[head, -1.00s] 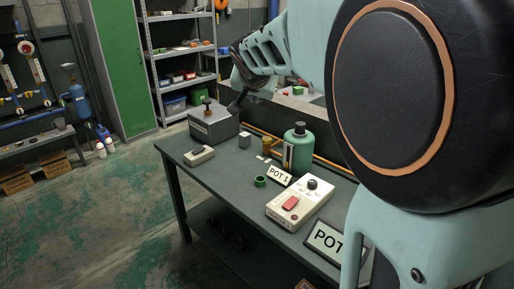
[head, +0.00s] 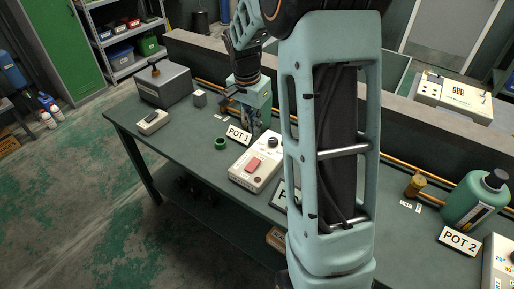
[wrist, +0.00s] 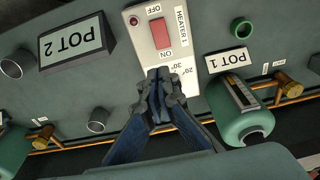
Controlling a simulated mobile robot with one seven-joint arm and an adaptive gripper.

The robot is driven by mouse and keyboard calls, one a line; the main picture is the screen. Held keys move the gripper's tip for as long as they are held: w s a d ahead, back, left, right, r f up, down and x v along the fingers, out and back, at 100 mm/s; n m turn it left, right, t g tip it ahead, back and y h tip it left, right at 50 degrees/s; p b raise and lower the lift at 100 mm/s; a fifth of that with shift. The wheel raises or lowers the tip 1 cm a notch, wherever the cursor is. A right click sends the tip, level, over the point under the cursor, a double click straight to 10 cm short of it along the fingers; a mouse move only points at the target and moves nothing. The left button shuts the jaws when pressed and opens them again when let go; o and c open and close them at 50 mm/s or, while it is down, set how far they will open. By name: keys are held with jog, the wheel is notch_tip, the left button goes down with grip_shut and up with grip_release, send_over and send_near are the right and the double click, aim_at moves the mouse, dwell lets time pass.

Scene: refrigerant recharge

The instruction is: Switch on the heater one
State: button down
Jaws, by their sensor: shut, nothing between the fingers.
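Heater one is a white box (head: 252,177) on the bench, with a red rocker switch (head: 254,162) and a dark dial (head: 272,143). In the wrist view its label (wrist: 181,26) reads HEATER 1, and the red switch (wrist: 160,33) lies between OFF and ON markings. I cannot tell which way the rocker is tipped. My gripper (wrist: 162,77) is shut and empty, over the dial end of the box, just past the ON marking; the dial is hidden behind it. In the head view my gripper (head: 248,117) hangs above the bench behind the box.
The POT 1 sign (head: 238,134) and a green ring (head: 221,143) are left of the heater. A green canister (wrist: 238,112) is close to my gripper's right in the wrist view, the POT 2 sign (wrist: 72,42) to its left. A second green canister (head: 473,205) stands far right.

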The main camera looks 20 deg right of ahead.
aim_at(259, 160)
dwell(0.3)
jog(key=f, duration=0.4)
jog(key=d+f+p, duration=0.1)
jog(key=f, duration=0.4)
jog(key=w+f, duration=0.1)
jog(key=f, duration=0.3)
jog(key=shift+w+d+f+p, duration=0.1)
jog(key=shift+d+f+p, duration=0.25)
jog(key=shift+d+f, duration=0.05)
jog(key=shift+w+d+f+g+y+p, duration=0.1)
jog(key=shift+d+f+g+y+p, duration=0.2)
jog(key=shift+y+p, duration=0.25)
jog(key=shift+f, duration=0.2)
jog(key=shift+a, duration=0.15)
jog(key=shift+r, duration=0.1)
